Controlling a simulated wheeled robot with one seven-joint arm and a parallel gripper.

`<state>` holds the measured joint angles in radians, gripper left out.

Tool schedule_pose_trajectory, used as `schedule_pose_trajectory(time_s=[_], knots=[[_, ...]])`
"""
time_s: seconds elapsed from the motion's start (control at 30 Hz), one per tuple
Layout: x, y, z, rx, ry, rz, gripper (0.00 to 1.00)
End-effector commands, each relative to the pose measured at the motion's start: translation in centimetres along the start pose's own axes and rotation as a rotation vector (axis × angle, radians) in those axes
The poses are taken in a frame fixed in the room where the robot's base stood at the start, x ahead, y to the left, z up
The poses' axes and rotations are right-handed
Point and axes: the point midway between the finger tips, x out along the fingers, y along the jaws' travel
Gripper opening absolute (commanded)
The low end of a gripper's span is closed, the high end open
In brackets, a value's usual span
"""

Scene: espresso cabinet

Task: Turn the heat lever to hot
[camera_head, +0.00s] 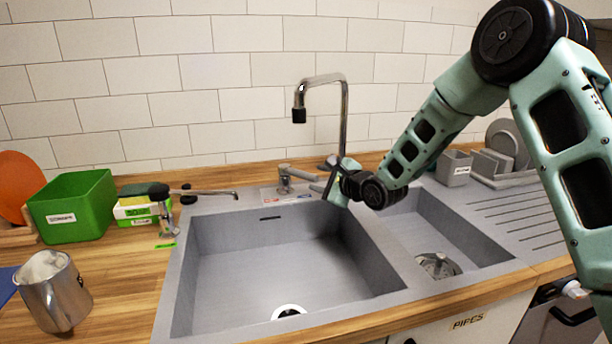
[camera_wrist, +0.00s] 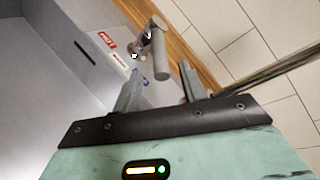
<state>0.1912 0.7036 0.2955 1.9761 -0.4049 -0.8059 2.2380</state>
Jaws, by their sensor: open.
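The heat lever (camera_head: 292,177) is a short grey metal handle on the sink's back ledge, left of the tall tap. In the wrist view the lever (camera_wrist: 160,62) is a grey cylinder just beyond my fingertips, roughly in line with the gap between them. A red HOT label (camera_wrist: 106,40) and a white label (camera_wrist: 119,61) lie on the ledge to its left. My gripper (camera_head: 326,184) is close to the right of the lever in the head view.
The chrome tap (camera_head: 345,110) rises beside my gripper. The wide sink basin (camera_head: 270,250) is empty. A green box (camera_head: 75,208), a sponge pack (camera_head: 133,210) and a metal jug (camera_head: 55,293) stand at left. Grey holders (camera_head: 455,168) stand at right.

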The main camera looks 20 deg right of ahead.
Motion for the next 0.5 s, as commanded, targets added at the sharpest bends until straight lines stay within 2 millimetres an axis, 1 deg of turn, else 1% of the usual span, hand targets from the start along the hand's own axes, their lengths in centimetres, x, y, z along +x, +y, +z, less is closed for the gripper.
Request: schedule_pose_trajectory(time_s=[0.03,0.2,0.3,0.5], knots=[[1.1,0.1,0.1,-0.001,-0.002,0.001,0.42],[4.2,0.1,0.1,-0.001,0.0,0.001,0.42],[5.5,0.0,0.1,0.0,0.0,0.0,0.42],[6.8,0.0,0.0,-0.001,0.0,0.0,0.42]])
